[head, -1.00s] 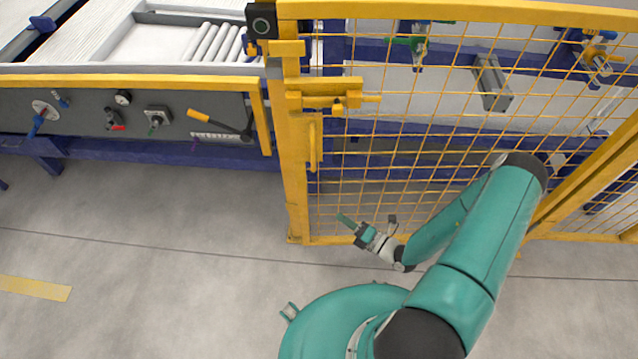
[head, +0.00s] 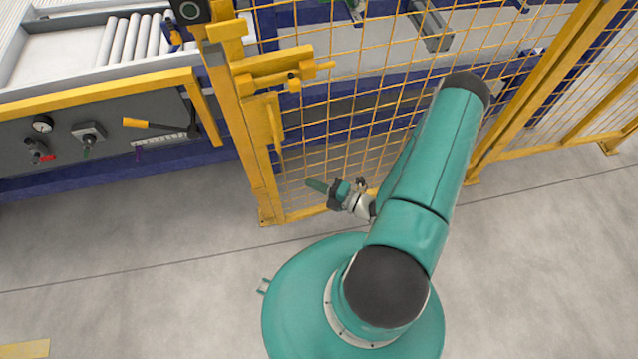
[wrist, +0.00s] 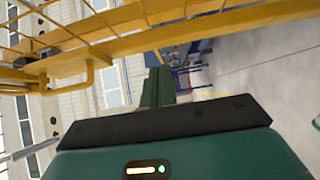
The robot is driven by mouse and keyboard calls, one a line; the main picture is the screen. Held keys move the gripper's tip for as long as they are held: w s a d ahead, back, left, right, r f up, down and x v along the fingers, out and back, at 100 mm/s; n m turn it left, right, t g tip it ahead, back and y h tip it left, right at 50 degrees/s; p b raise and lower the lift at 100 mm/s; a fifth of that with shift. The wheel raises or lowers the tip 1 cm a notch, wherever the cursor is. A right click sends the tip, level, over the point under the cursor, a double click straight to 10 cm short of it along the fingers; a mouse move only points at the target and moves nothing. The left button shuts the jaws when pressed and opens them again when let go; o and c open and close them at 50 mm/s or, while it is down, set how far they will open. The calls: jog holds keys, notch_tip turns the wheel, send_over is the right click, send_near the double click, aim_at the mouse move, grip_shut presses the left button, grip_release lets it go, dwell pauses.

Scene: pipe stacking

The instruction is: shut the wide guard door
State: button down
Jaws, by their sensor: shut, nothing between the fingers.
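The wide guard door is a yellow-framed mesh panel (head: 385,62) filling the upper middle of the head view. Its left side stands close to a yellow upright (head: 238,130); I cannot tell whether it is fully shut. A yellow slide latch (head: 270,75) and a vertical pull handle (head: 273,122) sit at that side. My gripper (head: 316,186) is shut and empty, pointing left, low in front of the mesh, below and right of the handle. It shows in the wrist view (wrist: 157,88) too, with yellow frame bars and mesh above it; contact is not visible.
A grey control panel (head: 95,140) with a yellow-handled lever (head: 150,124) stands left of the upright. A roller conveyor (head: 130,38) lies behind it. More yellow fence (head: 590,110) runs to the right. The grey floor (head: 130,245) in front is clear.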

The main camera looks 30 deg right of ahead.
jog(key=w, duration=0.2)
jog(key=w+a, duration=0.1)
jog(key=w, duration=0.2)
jog(key=w+a, duration=0.1)
jog(key=w, duration=0.1)
jog(key=shift+w, duration=0.65)
